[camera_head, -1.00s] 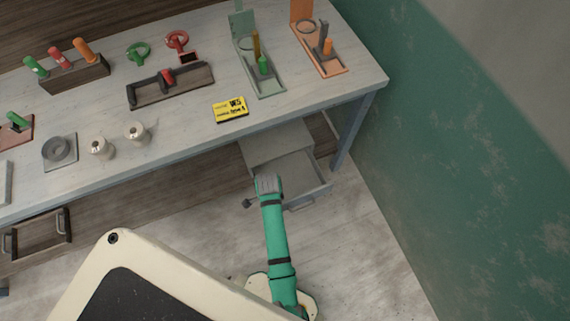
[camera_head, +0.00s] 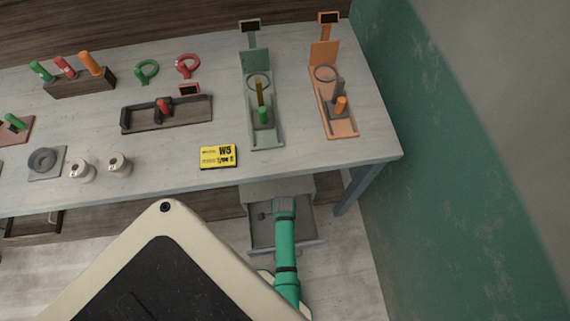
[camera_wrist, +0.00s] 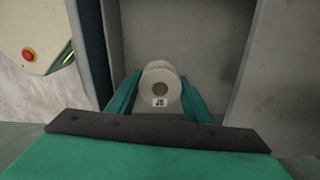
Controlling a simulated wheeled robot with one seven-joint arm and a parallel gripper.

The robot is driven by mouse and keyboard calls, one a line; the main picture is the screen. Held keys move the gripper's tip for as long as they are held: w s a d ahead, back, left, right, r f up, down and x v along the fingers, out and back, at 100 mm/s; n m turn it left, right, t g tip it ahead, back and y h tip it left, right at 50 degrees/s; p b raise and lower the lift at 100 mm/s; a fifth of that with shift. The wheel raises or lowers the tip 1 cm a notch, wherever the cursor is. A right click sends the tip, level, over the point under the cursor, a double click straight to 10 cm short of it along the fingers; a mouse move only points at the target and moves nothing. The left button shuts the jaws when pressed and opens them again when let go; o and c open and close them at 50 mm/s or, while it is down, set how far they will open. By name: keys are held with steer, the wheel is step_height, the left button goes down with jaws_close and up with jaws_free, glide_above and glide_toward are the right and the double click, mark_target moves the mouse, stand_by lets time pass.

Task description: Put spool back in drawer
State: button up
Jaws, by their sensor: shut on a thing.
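My gripper (camera_wrist: 160,100) is shut on a pale spool (camera_wrist: 160,82), with one green finger on each side of it. The spool has a small white label on its face, too blurred to read surely. In the head view my gripper (camera_head: 284,204) is over the open grey drawer (camera_head: 262,238) under the right part of the workbench; the spool is hidden there. In the wrist view grey drawer walls (camera_wrist: 115,45) stand to the left and right of the spool. I cannot tell whether the spool touches the drawer floor.
Two more pale spools (camera_head: 119,164) stand on the workbench (camera_head: 180,185), near a yellow label card (camera_head: 218,157). A green stand (camera_head: 265,135) and an orange stand (camera_head: 340,122) are at the right. The bench leg (camera_head: 358,190) and green wall are right of the drawer.

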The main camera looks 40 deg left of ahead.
step_height(320, 180, down, 2)
steer(key=shift+s+a+f, duration=0.15)
steer(key=shift+f, duration=2.25)
steer(key=o, duration=1.3)
steer(key=shift+f, duration=0.15)
steer(key=shift+w, duration=0.2)
